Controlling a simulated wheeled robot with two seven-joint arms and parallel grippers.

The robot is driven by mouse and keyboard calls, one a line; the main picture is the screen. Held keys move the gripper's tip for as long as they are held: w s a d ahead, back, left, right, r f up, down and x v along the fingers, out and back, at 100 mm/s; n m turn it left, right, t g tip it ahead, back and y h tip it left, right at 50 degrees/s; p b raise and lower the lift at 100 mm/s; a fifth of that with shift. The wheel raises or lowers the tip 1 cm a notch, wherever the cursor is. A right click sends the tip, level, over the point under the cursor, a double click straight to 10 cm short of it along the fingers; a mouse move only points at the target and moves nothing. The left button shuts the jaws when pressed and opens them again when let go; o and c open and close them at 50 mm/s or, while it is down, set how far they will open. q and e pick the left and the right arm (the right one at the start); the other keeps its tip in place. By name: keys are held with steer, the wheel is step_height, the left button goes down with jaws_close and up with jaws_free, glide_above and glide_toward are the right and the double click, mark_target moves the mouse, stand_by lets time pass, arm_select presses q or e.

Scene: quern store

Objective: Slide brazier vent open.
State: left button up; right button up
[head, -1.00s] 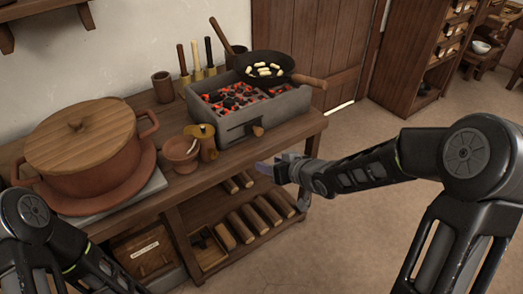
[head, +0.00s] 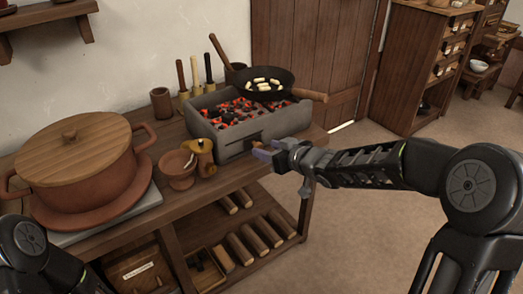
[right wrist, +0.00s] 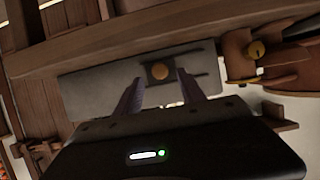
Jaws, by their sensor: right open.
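The grey brazier (head: 215,128) stands on the wooden bench with glowing coals in it. Its front also shows in the right wrist view (right wrist: 90,88), with a small dark vent plate carrying a round brown vent knob (right wrist: 160,72) and a slot beside it. My right gripper (head: 262,152) is at the brazier's front and hides most of the vent in the head view. In the right wrist view its two fingers (right wrist: 159,92) are apart, with the knob between their tips; I cannot tell whether they touch it. My left gripper is out of view.
A black pan (head: 262,82) with pale pieces rests on the brazier, its handle sticking out right. A clay cup (head: 177,168) and a yellow-brown item (head: 204,156) stand close left of the vent. A large lidded pot (head: 80,160) is farther left.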

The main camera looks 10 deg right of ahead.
mark_target(260, 147)
steer(key=shift+b+x, duration=0.35)
steer(key=shift+x, duration=1.5)
jaws_close()
